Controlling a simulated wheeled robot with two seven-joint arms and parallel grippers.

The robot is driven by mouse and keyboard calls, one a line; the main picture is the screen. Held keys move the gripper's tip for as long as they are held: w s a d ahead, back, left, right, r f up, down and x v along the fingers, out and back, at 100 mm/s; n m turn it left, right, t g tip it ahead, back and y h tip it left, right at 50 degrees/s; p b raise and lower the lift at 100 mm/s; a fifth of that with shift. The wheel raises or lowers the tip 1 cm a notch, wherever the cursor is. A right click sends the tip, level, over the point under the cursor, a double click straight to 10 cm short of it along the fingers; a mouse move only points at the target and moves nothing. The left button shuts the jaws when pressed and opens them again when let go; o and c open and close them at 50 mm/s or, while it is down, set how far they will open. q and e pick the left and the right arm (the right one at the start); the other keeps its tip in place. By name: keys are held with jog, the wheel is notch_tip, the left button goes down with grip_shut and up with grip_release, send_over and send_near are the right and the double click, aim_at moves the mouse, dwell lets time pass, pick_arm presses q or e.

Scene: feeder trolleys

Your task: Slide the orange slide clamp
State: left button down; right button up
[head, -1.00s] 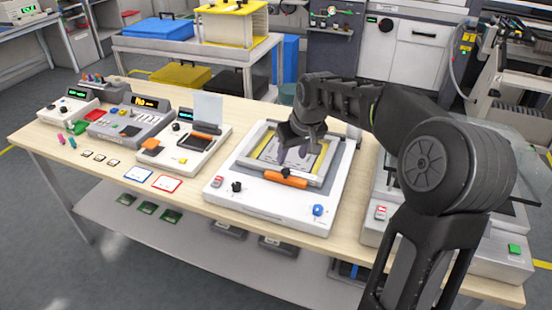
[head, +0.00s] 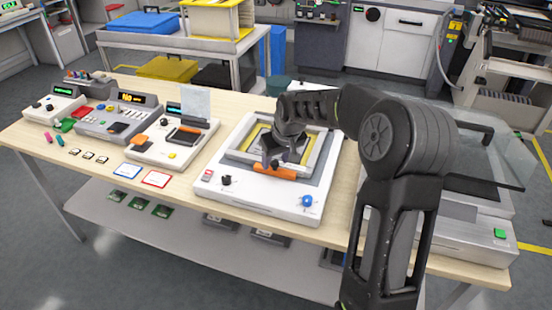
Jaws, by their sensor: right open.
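The orange slide clamp (head: 258,172) lies along the front edge of the grey frame (head: 304,168) on a white bench machine. My right gripper (head: 272,163) is open and points down right at the clamp, its fingertips just behind or over the clamp's middle. I cannot tell whether the fingers touch it. My left gripper is not in view.
The white machine (head: 265,201) carries a black knob (head: 226,180), a blue knob (head: 307,201) and a red switch (head: 207,175). A machine with a clear lid and green button (head: 500,234) stands right. Smaller devices (head: 120,121) stand left.

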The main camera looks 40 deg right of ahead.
jog(key=shift+f, duration=0.2)
jog(key=shift+c, duration=0.4)
grip_shut()
dwell(0.9)
